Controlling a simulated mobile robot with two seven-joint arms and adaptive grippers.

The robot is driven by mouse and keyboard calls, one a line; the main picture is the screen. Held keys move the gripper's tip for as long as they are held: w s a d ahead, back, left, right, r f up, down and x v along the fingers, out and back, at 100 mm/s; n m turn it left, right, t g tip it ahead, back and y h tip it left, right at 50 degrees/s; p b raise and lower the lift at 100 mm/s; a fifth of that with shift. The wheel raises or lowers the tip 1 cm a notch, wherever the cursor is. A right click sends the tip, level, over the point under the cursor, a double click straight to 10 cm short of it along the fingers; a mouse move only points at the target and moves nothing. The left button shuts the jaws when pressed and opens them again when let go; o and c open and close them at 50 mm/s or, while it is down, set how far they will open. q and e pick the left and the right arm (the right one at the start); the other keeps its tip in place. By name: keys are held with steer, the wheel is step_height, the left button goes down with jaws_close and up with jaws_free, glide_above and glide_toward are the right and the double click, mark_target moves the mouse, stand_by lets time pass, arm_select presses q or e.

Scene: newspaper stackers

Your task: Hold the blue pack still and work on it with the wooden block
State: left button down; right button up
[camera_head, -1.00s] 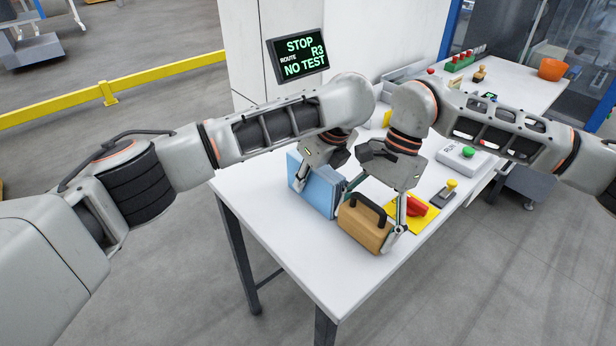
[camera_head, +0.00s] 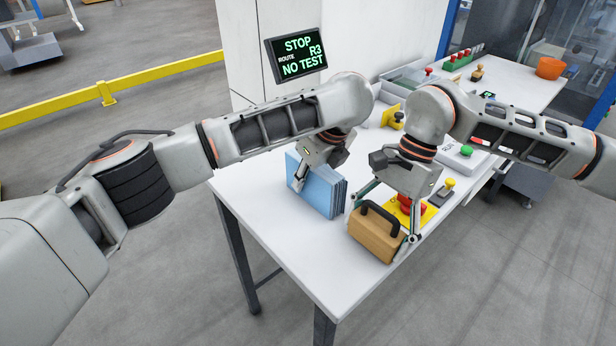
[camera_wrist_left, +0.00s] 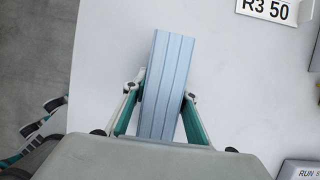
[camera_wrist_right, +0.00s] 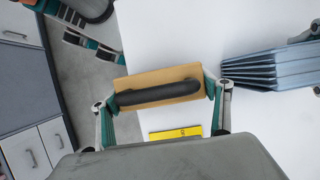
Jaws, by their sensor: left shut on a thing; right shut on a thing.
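The blue pack (camera_head: 316,190) stands upright on the white table, made of several thin layers whose edges show at its right side. My left gripper (camera_head: 300,180) is shut on the blue pack at its left part; in the left wrist view a finger lies on each side of the pack (camera_wrist_left: 167,70). My right gripper (camera_head: 384,222) is shut on the wooden block (camera_head: 372,240), which has a black handle; the fingers grip its two ends in the right wrist view (camera_wrist_right: 155,78). The block is apart from the pack. The layers look slightly fanned (camera_wrist_right: 280,68).
A yellow plate (camera_head: 430,213) with a red object (camera_head: 408,203) lies just behind the block. A small yellow-knobbed device (camera_head: 443,192) and a green-buttoned box (camera_head: 462,157) stand further right. A screen (camera_head: 297,55) reads STOP, NO TEST. The table's (camera_head: 270,222) front left is clear.

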mark_target(322, 170)
steer(key=shift+r, duration=3.5)
arm_select(q)
steer(key=c, duration=1.5)
jaws_free()
steer(key=v, duration=1.2)
steer(key=shift+s, duration=0.1)
